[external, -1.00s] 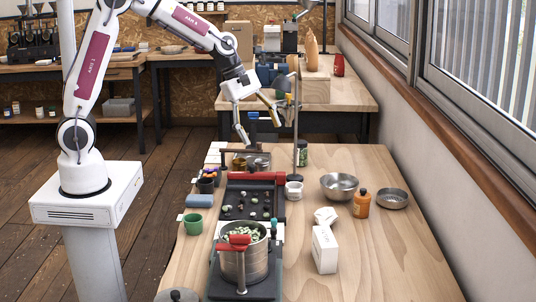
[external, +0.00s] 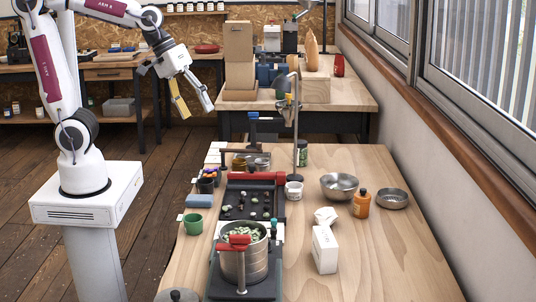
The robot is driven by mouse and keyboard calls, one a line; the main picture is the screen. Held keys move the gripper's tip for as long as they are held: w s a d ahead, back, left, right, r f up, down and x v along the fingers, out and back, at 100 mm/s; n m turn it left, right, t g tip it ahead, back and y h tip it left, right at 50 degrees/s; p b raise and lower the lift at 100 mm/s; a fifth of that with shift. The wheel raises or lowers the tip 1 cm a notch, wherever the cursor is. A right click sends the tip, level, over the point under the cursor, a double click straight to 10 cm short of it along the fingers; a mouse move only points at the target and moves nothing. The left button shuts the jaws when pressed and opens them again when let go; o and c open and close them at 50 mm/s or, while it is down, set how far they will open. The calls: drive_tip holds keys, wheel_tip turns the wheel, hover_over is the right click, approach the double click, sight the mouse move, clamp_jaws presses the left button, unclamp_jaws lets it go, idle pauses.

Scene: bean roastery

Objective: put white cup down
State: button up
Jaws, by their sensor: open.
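A small white cup (external: 293,191) stands upright on the wooden table (external: 390,265), just right of the black tray and near the foot of the metal stand. My gripper (external: 196,112) is well away from the cup, up and to the left, above the floor beyond the table's left side. Its two fingers are spread apart with nothing between them.
A metal stand (external: 296,125) rises behind the cup. The black tray (external: 233,208) with small objects and a steel pot (external: 243,264) are left of it. A steel bowl (external: 339,187), an orange bottle (external: 361,204) and a white box (external: 324,250) stand to the right.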

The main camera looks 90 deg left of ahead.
drive_tip(key=s+d+m, duration=0.2)
drive_tip(key=s+m, duration=0.7)
drive_tip(key=s, duration=0.3)
drive_tip(key=shift+s+f+m+y, duration=0.3)
drive_tip(key=shift+s+m, duration=0.05)
drive_tip(key=shift+m, duration=0.05)
drive_tip(key=c, duration=0.3)
drive_tip(key=shift+f, duration=0.1)
